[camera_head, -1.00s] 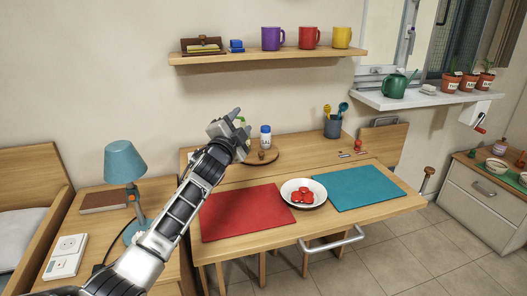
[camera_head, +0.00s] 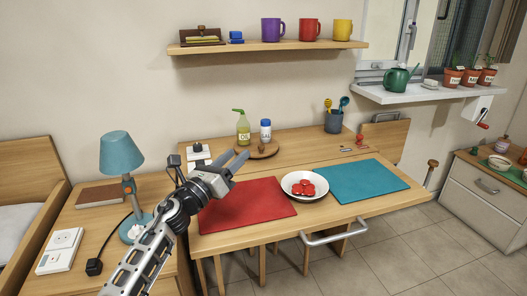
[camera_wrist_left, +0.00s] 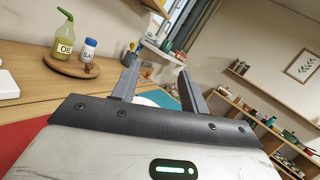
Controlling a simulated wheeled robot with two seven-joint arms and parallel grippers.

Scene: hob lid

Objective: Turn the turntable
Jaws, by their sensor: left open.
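The round wooden turntable (camera_head: 269,152) lies on the table behind the red mat. An oil bottle (camera_head: 243,127) with a green spout, a white salt bottle (camera_head: 265,131) with a blue cap and a small brown knob or peg (camera_head: 261,146) stand on it. In the left wrist view the turntable (camera_wrist_left: 66,69) is at upper left, with the oil bottle (camera_wrist_left: 64,40) and salt bottle (camera_wrist_left: 88,50). My left gripper (camera_head: 238,161) is open and empty, in front and left of the turntable, above the red mat, apart from it. My right gripper is not in view.
A red mat (camera_head: 245,209), a bowl (camera_head: 304,194) of red pieces and a teal mat (camera_head: 362,186) lie at the front. A utensil cup (camera_head: 334,122) stands behind. A blue lamp (camera_head: 122,155) is at left; a shelf (camera_head: 270,47) with mugs hangs above.

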